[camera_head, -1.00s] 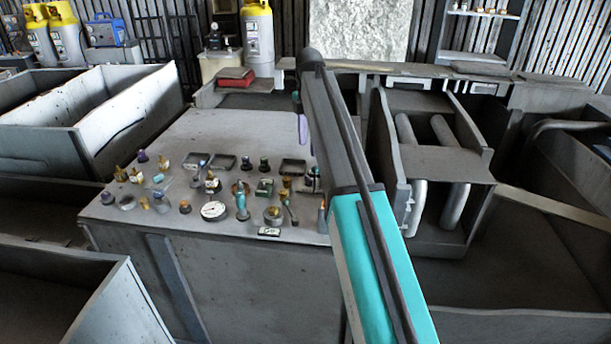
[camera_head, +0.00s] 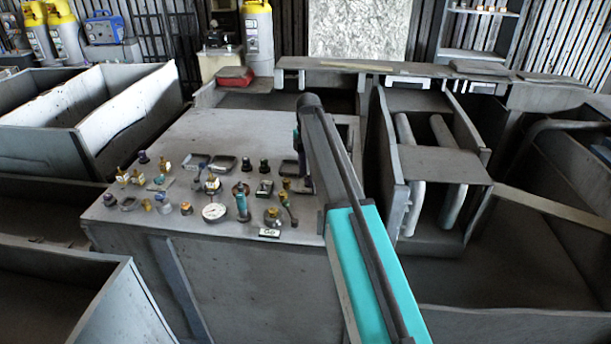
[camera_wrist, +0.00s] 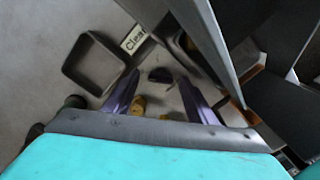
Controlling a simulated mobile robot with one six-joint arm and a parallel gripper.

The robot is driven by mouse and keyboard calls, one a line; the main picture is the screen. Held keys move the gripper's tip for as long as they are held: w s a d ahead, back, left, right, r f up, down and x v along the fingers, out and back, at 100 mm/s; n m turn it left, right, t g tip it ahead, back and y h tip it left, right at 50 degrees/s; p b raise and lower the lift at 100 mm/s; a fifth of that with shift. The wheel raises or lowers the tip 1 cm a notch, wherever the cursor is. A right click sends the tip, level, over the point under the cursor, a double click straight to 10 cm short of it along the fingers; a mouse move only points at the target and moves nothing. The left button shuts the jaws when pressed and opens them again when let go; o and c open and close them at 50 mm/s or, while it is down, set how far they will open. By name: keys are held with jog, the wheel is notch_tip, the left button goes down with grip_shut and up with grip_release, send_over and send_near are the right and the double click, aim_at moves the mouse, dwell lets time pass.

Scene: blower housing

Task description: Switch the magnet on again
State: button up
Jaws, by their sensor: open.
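My gripper (camera_wrist: 160,85) points down over the bench top in the wrist view, its two purple fingers apart. In the head view my arm covers most of it. A small dark rounded part (camera_wrist: 160,75) shows between the fingertips, with a yellow brass-coloured piece (camera_wrist: 138,105) beside the left finger. I cannot tell whether either belongs to the magnet, and I cannot make out its switch. A label reading "Clear" (camera_wrist: 133,39) lies just beyond the left finger. No contact between the fingers and any part is visible.
The grey bench (camera_head: 250,130) carries several small fittings and a white dial gauge (camera_head: 215,211) left of my arm. A shallow tray (camera_wrist: 93,63) lies left of my fingers. A grey upright panel (camera_wrist: 205,35) stands close on the right. The bench's back left is clear.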

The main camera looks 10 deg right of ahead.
jog(key=shift+f, duration=0.55)
jog(key=c, duration=1.1)
jog(key=shift+a, duration=0.1)
